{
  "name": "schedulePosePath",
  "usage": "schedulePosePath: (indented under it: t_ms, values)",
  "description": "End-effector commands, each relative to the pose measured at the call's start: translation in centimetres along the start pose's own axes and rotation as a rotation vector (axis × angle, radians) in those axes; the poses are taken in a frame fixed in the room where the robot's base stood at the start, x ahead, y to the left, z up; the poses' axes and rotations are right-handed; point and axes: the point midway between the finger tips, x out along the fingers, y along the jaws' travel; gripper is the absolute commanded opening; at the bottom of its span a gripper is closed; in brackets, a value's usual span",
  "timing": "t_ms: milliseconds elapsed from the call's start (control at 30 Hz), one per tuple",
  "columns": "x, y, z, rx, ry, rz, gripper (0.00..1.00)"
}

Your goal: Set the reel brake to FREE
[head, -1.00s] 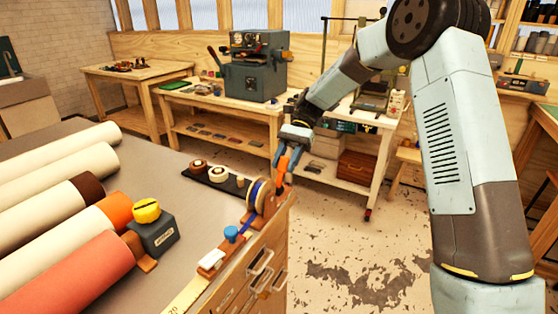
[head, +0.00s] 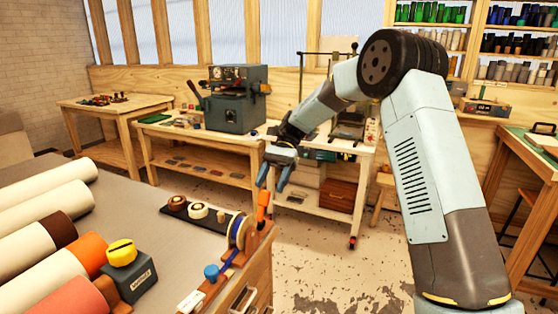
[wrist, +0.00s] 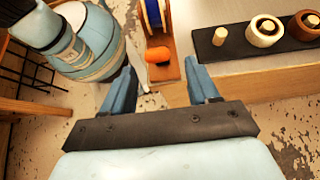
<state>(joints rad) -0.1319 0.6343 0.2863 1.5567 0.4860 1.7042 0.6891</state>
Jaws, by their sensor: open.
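The reel (head: 240,232) with blue ribbon stands at the right edge of the grey-topped bench. An orange lever handle (head: 263,205) rises beside it, on its right. In the wrist view the orange handle (wrist: 158,56) lies just beyond and between my fingertips, next to the blue reel (wrist: 154,14). My gripper (head: 272,186) is open and empty, above and apart from the handle; its two blue fingers (wrist: 162,87) are spread in the wrist view. No FREE marking on the brake is readable.
Spools on a dark strip (head: 185,218) lie left of the reel. A blue knob (head: 212,272) is in front of it. A grey box with a yellow knob (head: 121,253) and several large rolls (head: 45,210) fill the bench's left. Open floor lies to the right.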

Motion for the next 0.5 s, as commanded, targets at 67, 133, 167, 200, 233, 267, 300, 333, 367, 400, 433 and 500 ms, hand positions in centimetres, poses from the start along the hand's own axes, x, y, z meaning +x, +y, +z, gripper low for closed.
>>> schedulePosePath:
  t_ms: [67,133,167,200,233,267,300,333,367,400,433,500]
  values:
    - [-1.7,0.0,-0.1,0.000,0.002,-0.002,0.60]
    - [-3.1,-0.1,-0.1,0.000,0.002,-0.003,0.60]
    - [-3.7,0.0,-0.2,0.000,0.002,-0.002,0.60]
    - [-4.5,-0.1,-0.2,-0.001,0.003,-0.002,0.60]
    - [-5.1,-0.1,-0.2,-0.001,0.002,-0.002,0.60]
    - [-5.6,-0.1,-0.2,-0.001,0.003,-0.002,0.60]
    - [-6.3,-0.1,-0.2,-0.001,0.002,-0.002,0.60]
    - [-6.8,-0.1,-0.2,0.000,0.002,-0.002,0.60]
    - [-7.2,-0.1,-0.2,0.000,0.002,-0.002,0.60]
    - [-7.7,-0.1,-0.2,0.000,0.002,-0.002,0.60]
    - [-8.0,-0.1,-0.2,0.000,0.001,-0.001,0.60]
    - [-8.7,-0.1,-0.2,0.000,0.002,-0.002,0.60]
